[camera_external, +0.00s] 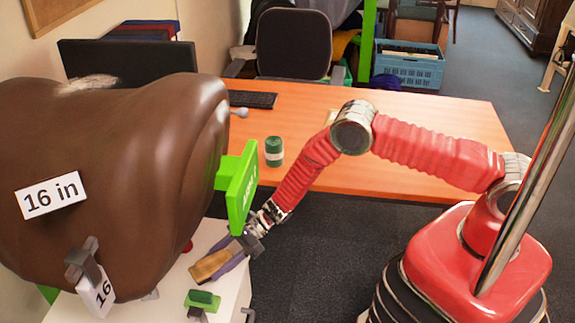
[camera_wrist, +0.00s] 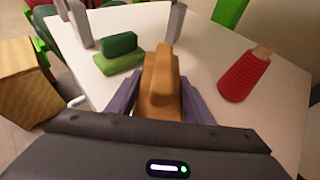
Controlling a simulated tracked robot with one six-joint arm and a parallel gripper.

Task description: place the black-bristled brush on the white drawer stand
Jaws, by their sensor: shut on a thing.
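My gripper (camera_external: 222,260) is shut on a tan wooden brush (camera_external: 208,265), with purple fingers along both sides. In the wrist view, the brush (camera_wrist: 160,83) shows its wooden back and raised grip between the fingers (camera_wrist: 162,98); its bristles are hidden below. The white drawer stand (camera_external: 232,289) lies beneath, and its pale top (camera_wrist: 213,58) fills much of the wrist view. The brush is over the stand top; I cannot tell whether it touches it. No drawers are visible.
A green brush-shaped block (camera_wrist: 118,50) stands on the stand, left of the held brush in the wrist view. The large brown saddle form (camera_external: 120,180) and a green sign (camera_external: 243,187) rise close by.

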